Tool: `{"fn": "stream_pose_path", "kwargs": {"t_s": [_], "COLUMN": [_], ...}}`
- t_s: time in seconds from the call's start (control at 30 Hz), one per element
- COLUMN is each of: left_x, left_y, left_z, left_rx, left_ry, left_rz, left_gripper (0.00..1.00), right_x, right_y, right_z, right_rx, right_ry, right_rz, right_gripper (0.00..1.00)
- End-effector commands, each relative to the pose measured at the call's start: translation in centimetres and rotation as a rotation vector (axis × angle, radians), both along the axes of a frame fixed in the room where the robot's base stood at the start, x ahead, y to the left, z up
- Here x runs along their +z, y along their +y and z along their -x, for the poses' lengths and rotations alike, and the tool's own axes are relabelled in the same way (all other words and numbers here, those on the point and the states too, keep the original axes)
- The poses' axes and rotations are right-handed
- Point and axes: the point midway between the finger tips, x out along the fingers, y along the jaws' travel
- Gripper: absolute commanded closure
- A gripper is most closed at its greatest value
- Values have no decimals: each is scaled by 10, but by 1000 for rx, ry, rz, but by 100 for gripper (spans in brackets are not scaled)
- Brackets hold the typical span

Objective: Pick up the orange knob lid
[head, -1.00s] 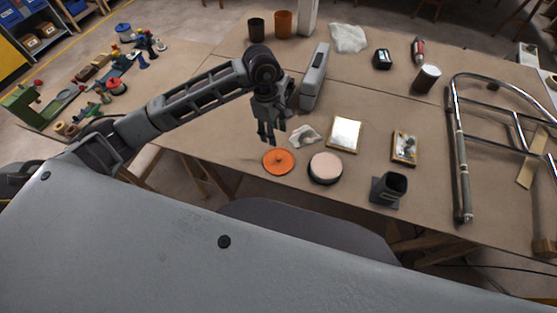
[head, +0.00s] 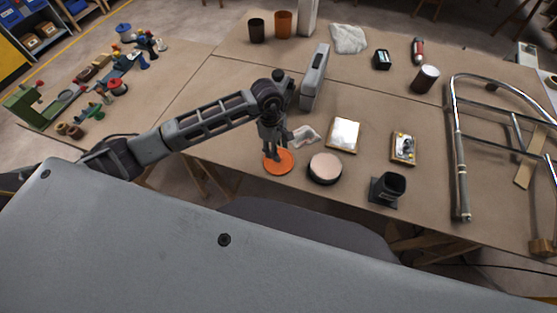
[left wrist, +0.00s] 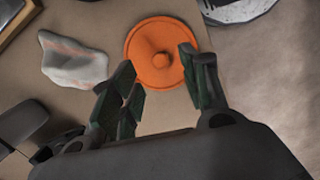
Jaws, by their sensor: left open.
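The orange knob lid (head: 280,163) lies flat on the brown table near its front edge. In the left wrist view the orange knob lid (left wrist: 150,62) shows as a round disc with a small raised knob in its middle. My left gripper (head: 273,157) is open and points down over the lid. In the left wrist view its fingers (left wrist: 160,85) are apart, with the knob between and a little beyond their tips. Nothing is held between them. Whether the fingertips touch the lid cannot be told. My right gripper is not in view.
A round pale-topped container (head: 325,168) stands close to the right of the lid. A crumpled white cloth (head: 304,137) lies just behind it. A framed panel (head: 343,134), a dark cup-shaped holder (head: 387,190) and a metal tube frame (head: 460,160) lie farther right.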

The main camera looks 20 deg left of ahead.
Motion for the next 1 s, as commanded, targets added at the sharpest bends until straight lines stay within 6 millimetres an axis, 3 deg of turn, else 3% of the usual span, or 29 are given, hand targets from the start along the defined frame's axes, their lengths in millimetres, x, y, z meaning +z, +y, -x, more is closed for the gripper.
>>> {"fn": "stream_pose_path", "kwargs": {"t_s": [0.37, 0.8, 1.0], "left_x": [-7, -47, -52], "left_y": [0, -5, -5], "left_z": [0, 1, 1], "left_rx": [2, 1, 1], "left_ry": [1, 0, -1], "left_rz": [0, 0, 0], "left_gripper": [55, 55, 55], "right_x": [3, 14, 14], "right_y": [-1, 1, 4], "right_z": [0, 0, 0], "right_rx": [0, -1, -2], "right_ry": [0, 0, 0], "right_rz": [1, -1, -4], "right_gripper": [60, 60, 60]}}
